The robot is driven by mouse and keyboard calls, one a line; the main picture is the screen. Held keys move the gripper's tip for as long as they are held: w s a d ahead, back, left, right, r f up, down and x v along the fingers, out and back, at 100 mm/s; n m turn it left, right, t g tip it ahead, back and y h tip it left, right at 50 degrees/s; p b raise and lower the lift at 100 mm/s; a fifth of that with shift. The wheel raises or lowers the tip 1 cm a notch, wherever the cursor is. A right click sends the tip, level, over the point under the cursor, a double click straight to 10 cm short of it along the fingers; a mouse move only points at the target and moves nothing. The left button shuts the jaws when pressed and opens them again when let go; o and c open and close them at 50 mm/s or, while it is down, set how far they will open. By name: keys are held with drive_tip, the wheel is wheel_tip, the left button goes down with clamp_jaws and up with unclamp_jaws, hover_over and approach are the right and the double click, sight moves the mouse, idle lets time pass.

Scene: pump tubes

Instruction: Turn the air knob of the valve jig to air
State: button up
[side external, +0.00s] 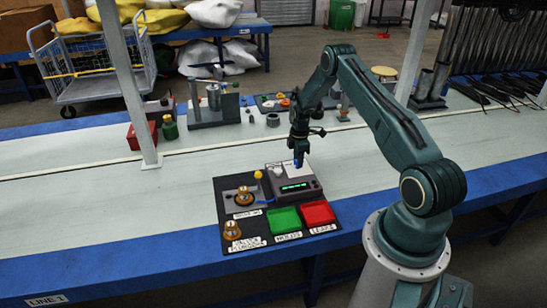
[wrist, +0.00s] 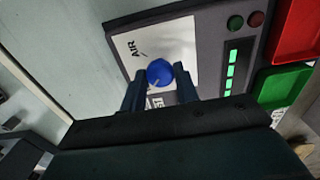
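The valve jig (side external: 292,184) is a dark grey box with a pale top plate and a green lit display. Its round blue air knob (wrist: 160,72) sits on the white plate in the wrist view. A small white mark on the knob's rim faces the lower left, toward the TEST label (wrist: 157,102); the AIR label (wrist: 133,49) is at the upper left. My gripper (wrist: 161,77) has one finger on each side of the knob, with the tips close to its sides. I cannot tell whether they press on it. In the side view my gripper (side external: 298,160) points down over the jig.
Beside the jig are a green tray (side external: 286,220) and a red tray (side external: 318,212). Brass-coloured fittings (side external: 232,230) stand on the black mat at the left. A white post (side external: 134,90) rises farther left.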

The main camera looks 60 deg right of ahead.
drive_tip(key=c, duration=0.3)
drive_tip(key=shift+m, duration=0.5)
drive_tip(key=m, duration=0.3)
drive_tip(key=shift+m, duration=0.3)
drive_tip(key=m, duration=1.3)
drive_tip(key=shift+m, duration=0.3)
